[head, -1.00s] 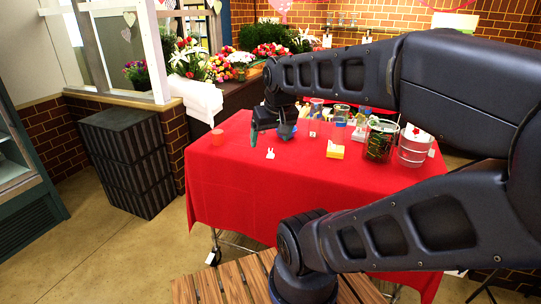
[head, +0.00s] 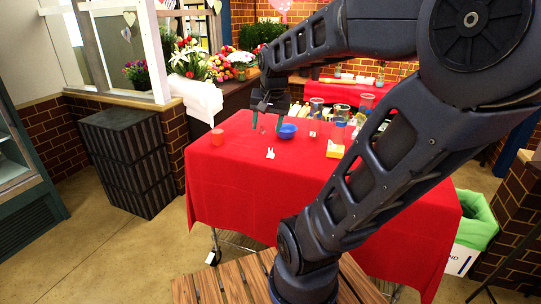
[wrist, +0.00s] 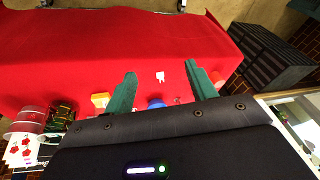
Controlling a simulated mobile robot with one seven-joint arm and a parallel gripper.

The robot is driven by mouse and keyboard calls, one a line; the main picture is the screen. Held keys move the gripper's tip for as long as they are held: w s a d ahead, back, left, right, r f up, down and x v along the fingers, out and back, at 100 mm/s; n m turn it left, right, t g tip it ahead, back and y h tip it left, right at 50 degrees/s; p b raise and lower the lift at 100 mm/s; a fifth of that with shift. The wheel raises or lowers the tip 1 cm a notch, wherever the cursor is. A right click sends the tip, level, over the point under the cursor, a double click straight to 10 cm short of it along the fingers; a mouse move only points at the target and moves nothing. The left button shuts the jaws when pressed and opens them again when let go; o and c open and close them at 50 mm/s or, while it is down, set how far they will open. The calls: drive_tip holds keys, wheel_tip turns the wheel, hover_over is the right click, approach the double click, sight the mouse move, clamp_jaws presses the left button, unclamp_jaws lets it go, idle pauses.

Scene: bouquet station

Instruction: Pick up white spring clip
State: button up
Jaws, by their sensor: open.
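The white spring clip (head: 270,153) lies on the red tablecloth near the left part of the table. In the wrist view the clip (wrist: 160,77) shows on the cloth, ahead of my fingertips and between their lines. My gripper (head: 268,128) is open and empty, with green fingers pointing down above the table, behind the clip in the head view. In the wrist view my gripper (wrist: 160,80) shows its two fingers wide apart. The gripper does not touch the clip.
A blue bowl (head: 287,131) stands close beside my gripper's right finger. An orange cup (head: 217,137) is at the table's left edge. A yellow block (head: 333,150) and several glass vessels stand to the right. The red cloth (head: 235,185) in front of the clip is bare.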

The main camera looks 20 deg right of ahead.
drive_tip(key=w+d+f+m+g, duration=0.1)
drive_tip(key=w+d+f+m, duration=0.15)
drive_tip(key=w+m, duration=0.4)
drive_tip(key=m+g, duration=0.3)
drive_tip(key=m, duration=1)
approach(271, 149)
drive_tip(key=shift+f, duration=0.3)
drive_tip(key=shift+a+f, duration=0.15)
drive_tip(key=shift+f, duration=4.85)
drive_tip(key=c, duration=1.1)
drive_tip(key=shift+o, duration=0.2)
drive_tip(key=shift+r, duration=0.15)
